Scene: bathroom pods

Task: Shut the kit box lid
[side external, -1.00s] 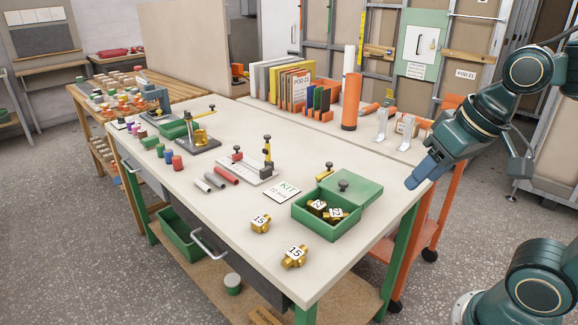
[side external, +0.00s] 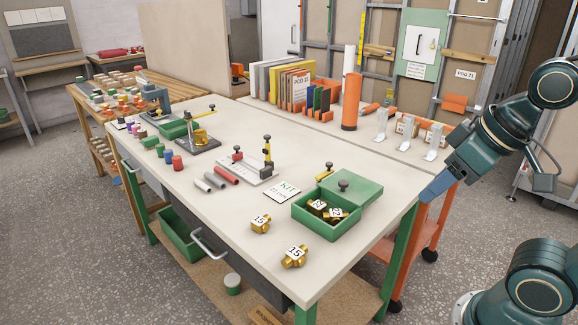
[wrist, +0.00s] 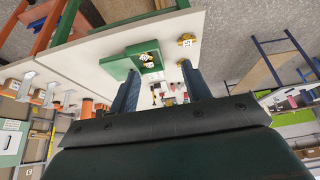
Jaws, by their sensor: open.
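The green kit box (side external: 325,222) stands near the right end of the white table, with two brass fittings (side external: 327,211) inside. Its lid (side external: 352,192) is open and tilted back on the far side, with a dark knob (side external: 343,185) on it. My gripper (side external: 432,190) is just off the table's right edge, to the right of the box and apart from it. In the wrist view the two fingers of my gripper (wrist: 160,90) are spread and empty. The box (wrist: 145,52) and the lid (wrist: 120,66) show beyond them.
Two brass fittings marked 15 (side external: 260,223) (side external: 295,256) lie on the table in front of the box. An orange cylinder (side external: 351,102) stands behind. The table (side external: 375,235) right of the box is clear.

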